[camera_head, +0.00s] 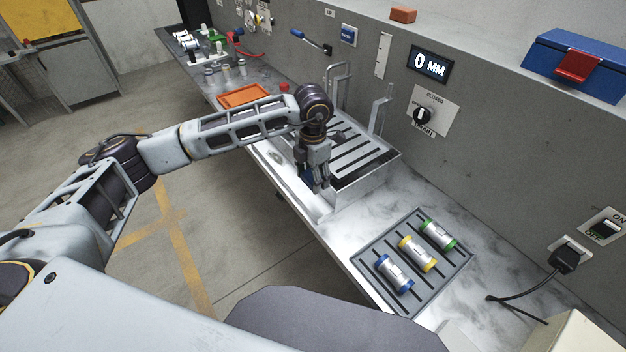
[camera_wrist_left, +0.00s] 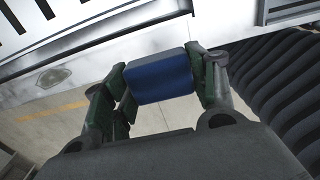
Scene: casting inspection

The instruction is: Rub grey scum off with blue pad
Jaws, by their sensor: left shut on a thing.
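My left gripper (camera_head: 314,184) is shut on the blue pad (camera_wrist_left: 160,76), which sits between its two green-lined fingers in the left wrist view. In the head view only a sliver of blue (camera_head: 307,176) shows beside the fingers. The gripper points down at the bench's front strip, beside the slotted metal tank. A grey oval patch of scum (camera_wrist_left: 53,77) lies on the pale bench top, left of the pad and apart from it in the wrist view. The patch also shows faintly in the head view (camera_head: 276,157). My right gripper is not in view.
The slotted tank (camera_head: 378,172) has upright metal handles. A grey rack (camera_head: 369,252) with blue, yellow and green-ended cylinders lies nearer me. An orange tray (camera_head: 244,96) and a red knob (camera_head: 284,87) are farther along. The bench's front edge is close to the gripper.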

